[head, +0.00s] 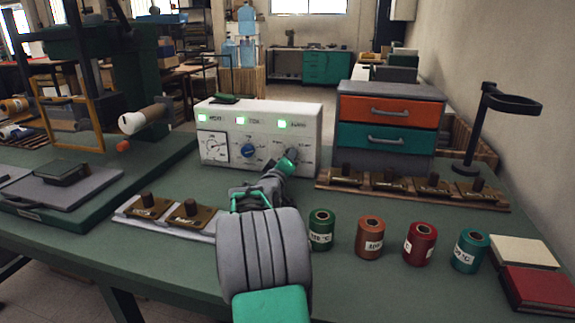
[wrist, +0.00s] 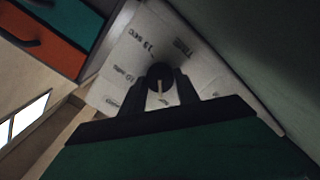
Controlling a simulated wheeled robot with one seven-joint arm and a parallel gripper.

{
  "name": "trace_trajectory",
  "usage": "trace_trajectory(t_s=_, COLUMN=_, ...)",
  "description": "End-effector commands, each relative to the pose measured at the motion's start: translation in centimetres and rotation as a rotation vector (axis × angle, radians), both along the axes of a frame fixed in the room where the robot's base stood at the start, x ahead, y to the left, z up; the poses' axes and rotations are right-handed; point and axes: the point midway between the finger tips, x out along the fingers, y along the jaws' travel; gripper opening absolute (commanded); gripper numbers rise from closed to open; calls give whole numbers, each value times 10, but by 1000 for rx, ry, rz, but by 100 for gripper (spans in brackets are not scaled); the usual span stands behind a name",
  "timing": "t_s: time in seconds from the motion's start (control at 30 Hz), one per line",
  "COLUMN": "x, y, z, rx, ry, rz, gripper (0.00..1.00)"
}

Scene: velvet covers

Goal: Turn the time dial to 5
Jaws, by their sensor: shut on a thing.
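A white control box (head: 258,122) stands on the green bench, with three lit green lamps along its top. Its front has a gauge (head: 214,147) at left, a blue dial (head: 248,151) in the middle and a dark grey time dial (head: 292,154) at right. My gripper (head: 288,163) reaches the right dial and is shut on it. In the wrist view, the fingers of my gripper (wrist: 161,84) hold both sides of the round time dial (wrist: 160,74). Its pale pointer line points toward the picture's bottom.
A drawer cabinet (head: 389,118) with orange and teal drawers stands right of the box. Several labelled spools, including a green one (head: 321,229), stand right of my arm. Brown plates with knobs (head: 188,213) lie at left. A black stand (head: 485,130) rises at far right.

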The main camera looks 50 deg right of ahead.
Motion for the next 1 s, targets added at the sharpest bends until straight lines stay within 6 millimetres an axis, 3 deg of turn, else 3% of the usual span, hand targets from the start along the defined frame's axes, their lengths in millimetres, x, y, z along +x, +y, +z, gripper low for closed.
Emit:
trace_trajectory(t_s=0.53, x=0, y=0, z=-1, rx=12, ry=-22, rz=-1, gripper=0)
trace_trajectory(t_s=0.57, x=0, y=0, z=-1, rx=12, ry=-22, rz=-1, gripper=39)
trace_trajectory(t_s=0.8, x=0, y=0, z=-1, rx=11, ry=-22, rz=0, gripper=59)
trace_trajectory(t_s=1.0, x=0, y=0, z=0, rx=10, ry=-23, rz=-1, gripper=59)
